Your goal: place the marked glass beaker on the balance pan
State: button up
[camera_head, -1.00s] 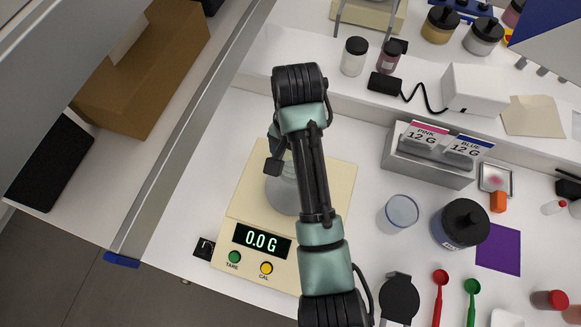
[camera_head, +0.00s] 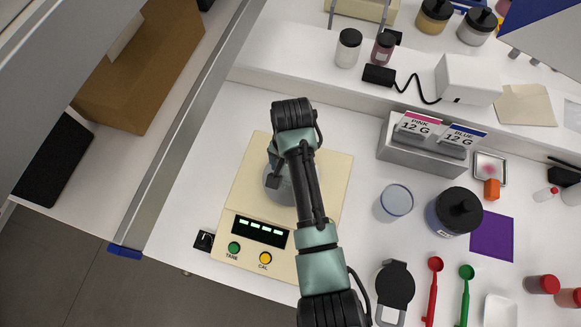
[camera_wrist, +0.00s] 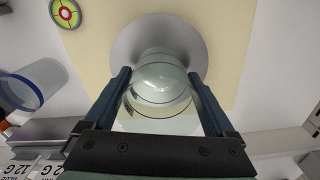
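A clear glass beaker (camera_wrist: 160,98) is between the two fingers of my gripper (camera_wrist: 159,74) in the wrist view; the fingers lie against its sides. It is over the round grey balance pan (camera_wrist: 122,45), and its base looks to be at the pan surface, though a small gap cannot be ruled out. I cannot make out a mark on it. In the head view my gripper (camera_head: 272,181) is above the pan (camera_head: 274,198), and my arm hides most of the beaker. The cream balance (camera_head: 240,205) shows dashes on its display (camera_head: 262,231).
Another glass beaker with a blue rim (camera_head: 397,201) stands right of the balance, beside a dark-lidded jar (camera_head: 455,211). A grey holder with labelled packets (camera_head: 428,148) is behind. Red (camera_head: 432,292) and green (camera_head: 467,294) scoops lie at the front right.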

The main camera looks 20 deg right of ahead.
jog(key=shift+o, duration=0.5)
notch_tip(320, 180, up, 12)
jog(key=p, duration=0.2)
jog(key=shift+r, duration=0.2)
jog(key=shift+s+f, duration=0.1)
jog(key=shift+s, duration=0.05)
dwell(0.3)
